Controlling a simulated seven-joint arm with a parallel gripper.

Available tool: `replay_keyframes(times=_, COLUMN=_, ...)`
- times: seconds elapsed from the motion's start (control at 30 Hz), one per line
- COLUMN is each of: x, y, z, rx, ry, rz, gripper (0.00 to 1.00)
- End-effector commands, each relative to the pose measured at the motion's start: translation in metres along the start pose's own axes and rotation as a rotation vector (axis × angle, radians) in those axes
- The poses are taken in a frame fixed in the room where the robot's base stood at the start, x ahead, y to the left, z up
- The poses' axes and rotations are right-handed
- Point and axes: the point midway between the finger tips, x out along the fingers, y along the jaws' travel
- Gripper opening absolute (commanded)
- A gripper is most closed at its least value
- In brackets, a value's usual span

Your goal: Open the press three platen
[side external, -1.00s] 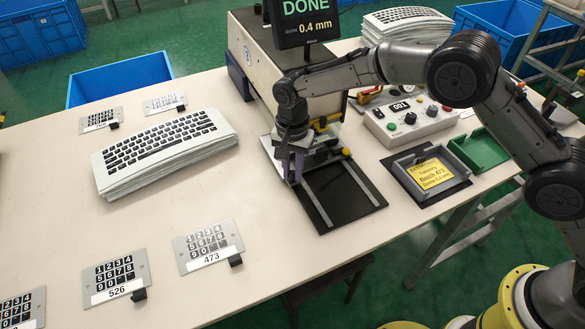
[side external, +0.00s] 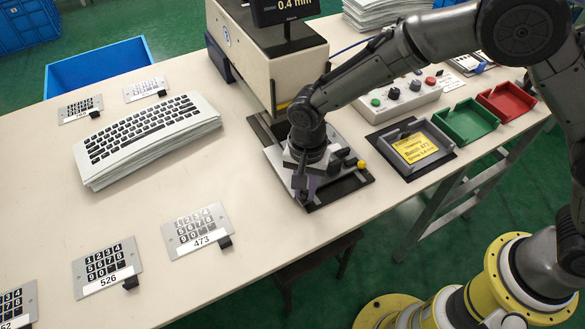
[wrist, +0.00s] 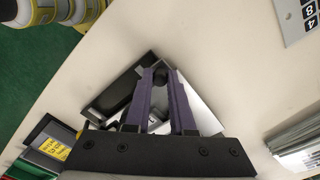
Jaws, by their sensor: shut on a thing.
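The beige press (side external: 265,65) stands at the back middle of the table. Its dark bed (side external: 345,186) runs toward the table's front edge. The grey platen (side external: 276,158) lies over the front part of the bed, pulled out from the press. A yellow knob (side external: 361,163) shows at its right. My gripper (side external: 305,188) points down at the platen's front side, and its wrist hides much of the platen. In the wrist view my gripper's purple fingers (wrist: 168,78) are shut around a small dark knob or handle (wrist: 184,78).
A control box (side external: 400,98) with buttons stands right of the press. A yellow card (side external: 414,148), a green tray (side external: 467,122) and a red tray (side external: 507,102) line the right edge. Keypad plates (side external: 198,230) and a film stack (side external: 150,140) lie left. Table between is clear.

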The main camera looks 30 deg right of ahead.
Motion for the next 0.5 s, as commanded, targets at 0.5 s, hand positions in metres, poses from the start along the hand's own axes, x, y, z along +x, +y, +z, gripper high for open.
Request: replay_keyframes(times=0.5, x=-0.002, y=0.023, z=0.023, rx=0.001, ry=0.001, rz=-0.003, gripper=0.00)
